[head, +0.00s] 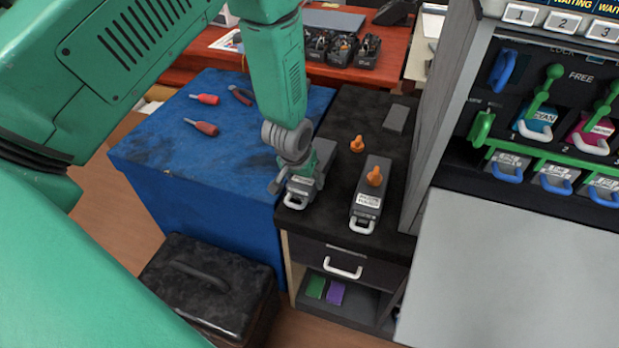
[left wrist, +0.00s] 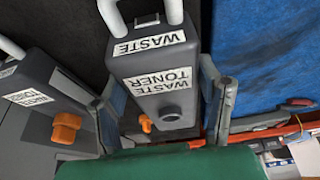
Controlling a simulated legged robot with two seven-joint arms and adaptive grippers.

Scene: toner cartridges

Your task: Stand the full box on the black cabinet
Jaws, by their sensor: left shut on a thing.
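My left gripper (head: 298,178) is shut on a dark grey waste toner box (head: 302,189), at the front left of the black cabinet (head: 336,226). In the left wrist view the held box (left wrist: 155,75) sits between both fingers, with a white handle, "WASTE TONER" labels and a dark round port with no orange cap in it. My right gripper is not in view.
A loose orange plug (head: 357,144) and a small grey block (head: 397,118) are farther back on the cabinet. The blue cabinet (head: 150,140) with screwdrivers is at left. A black toolbox (head: 205,290) stands on the floor. The printer (head: 500,265) bounds the right side.

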